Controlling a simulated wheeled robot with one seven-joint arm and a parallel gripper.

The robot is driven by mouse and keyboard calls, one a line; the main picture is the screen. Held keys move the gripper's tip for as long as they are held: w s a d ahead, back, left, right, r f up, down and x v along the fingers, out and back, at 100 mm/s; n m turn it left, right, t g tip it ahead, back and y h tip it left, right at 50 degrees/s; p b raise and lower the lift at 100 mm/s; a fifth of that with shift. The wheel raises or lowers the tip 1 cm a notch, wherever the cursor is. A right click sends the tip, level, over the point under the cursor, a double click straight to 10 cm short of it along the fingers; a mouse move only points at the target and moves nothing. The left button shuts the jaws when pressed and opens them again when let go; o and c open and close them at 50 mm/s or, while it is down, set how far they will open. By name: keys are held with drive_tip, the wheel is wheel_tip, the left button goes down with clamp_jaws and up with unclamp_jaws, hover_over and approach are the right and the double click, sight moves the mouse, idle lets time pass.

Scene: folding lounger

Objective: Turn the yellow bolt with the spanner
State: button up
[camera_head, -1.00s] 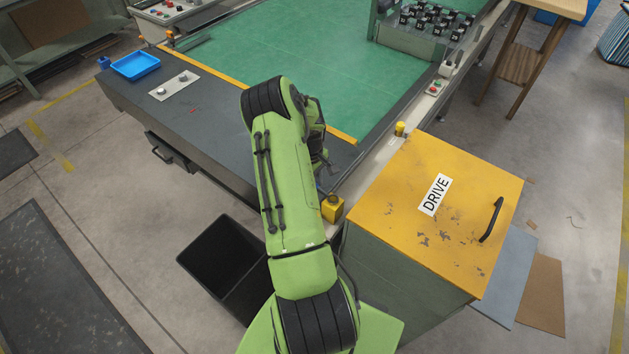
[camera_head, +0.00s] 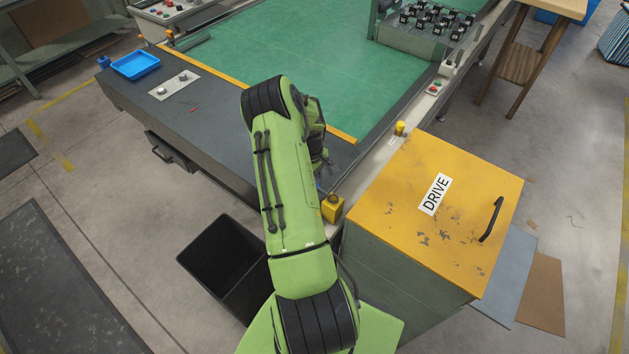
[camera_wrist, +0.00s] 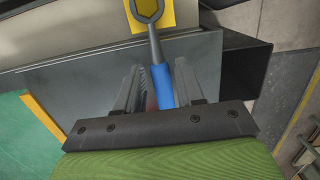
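In the wrist view, the spanner has a blue handle (camera_wrist: 165,88) and a grey ring head (camera_wrist: 156,17). The handle lies between the two fingers of my gripper (camera_wrist: 160,85), which appear shut on it. The ring head is over a yellow block (camera_wrist: 166,14), at the top of the picture. Yellow shows inside the ring, but I cannot tell whether the ring sits around the yellow bolt or above it. In the head view, the yellow block (camera_head: 332,208) stands at the bench corner. My arm hides most of the gripper and the spanner there.
The yellow-topped DRIVE cabinet (camera_head: 440,210) stands close on the right. A black open bin (camera_head: 225,262) is on the floor at left. The grey bench (camera_head: 220,140) holds a blue tray (camera_head: 135,65) and a metal plate with knobs (camera_head: 174,85).

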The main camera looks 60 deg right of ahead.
drive_tip(key=shift+o, duration=1)
wheel_tip(320, 180, up, 16)
drive_tip(key=w, duration=0.2)
drive_tip(key=shift+d+f+p, duration=0.15)
drive_tip(key=shift+d+p, duration=0.05)
drive_tip(key=shift+p, duration=0.25)
drive_tip(key=shift+t, duration=0.7)
drive_tip(key=f+p, duration=0.1)
drive_tip(key=f, duration=0.4)
drive_tip(key=f+p, duration=0.1)
drive_tip(key=f, duration=0.4)
drive_tip(key=f+p, duration=0.1)
drive_tip(key=f, duration=0.5)
drive_tip(key=shift+w+f, duration=0.1)
drive_tip(key=shift+w, duration=0.2)
clamp_jaws()
